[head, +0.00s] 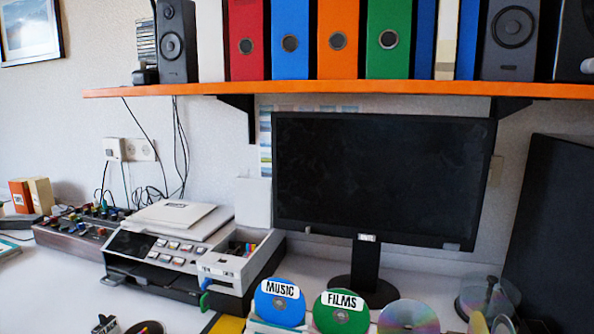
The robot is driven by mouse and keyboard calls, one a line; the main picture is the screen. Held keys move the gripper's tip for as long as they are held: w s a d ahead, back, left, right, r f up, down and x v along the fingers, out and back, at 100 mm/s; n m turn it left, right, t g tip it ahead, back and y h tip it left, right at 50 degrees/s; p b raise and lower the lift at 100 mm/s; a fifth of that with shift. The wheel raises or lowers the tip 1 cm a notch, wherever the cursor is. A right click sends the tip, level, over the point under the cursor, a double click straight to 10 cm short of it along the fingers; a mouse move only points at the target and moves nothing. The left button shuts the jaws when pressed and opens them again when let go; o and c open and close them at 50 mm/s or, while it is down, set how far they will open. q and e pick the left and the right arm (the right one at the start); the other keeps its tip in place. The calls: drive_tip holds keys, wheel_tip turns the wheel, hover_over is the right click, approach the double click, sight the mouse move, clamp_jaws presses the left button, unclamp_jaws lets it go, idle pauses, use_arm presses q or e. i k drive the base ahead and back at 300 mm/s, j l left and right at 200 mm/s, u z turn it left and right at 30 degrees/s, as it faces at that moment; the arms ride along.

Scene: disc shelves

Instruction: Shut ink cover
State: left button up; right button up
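A grey and white printer (170,262) stands on the desk at left of centre, with a panel of buttons and a small dark screen. At its right side an ink bay shows small coloured cartridges (241,248), uncovered. A pale upright panel (253,203) stands just behind this bay; it looks like the raised ink cover, but I cannot tell for sure where it is hinged. Neither of my grippers can be made out in the head view.
Papers (173,216) lie on the printer. A blue and green piece (205,292) sticks out of its front. A monitor (382,180) stands to the right. MUSIC (279,305) and FILMS (341,315) discs stand in front. An orange shelf (340,88) hangs above.

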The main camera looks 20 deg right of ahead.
sight(254, 198)
drive_tip(key=i+l+z, duration=0.25)
drive_tip(key=i+j+z, duration=0.1)
drive_tip(key=j+z, duration=0.4)
drive_tip(key=j, duration=0.15)
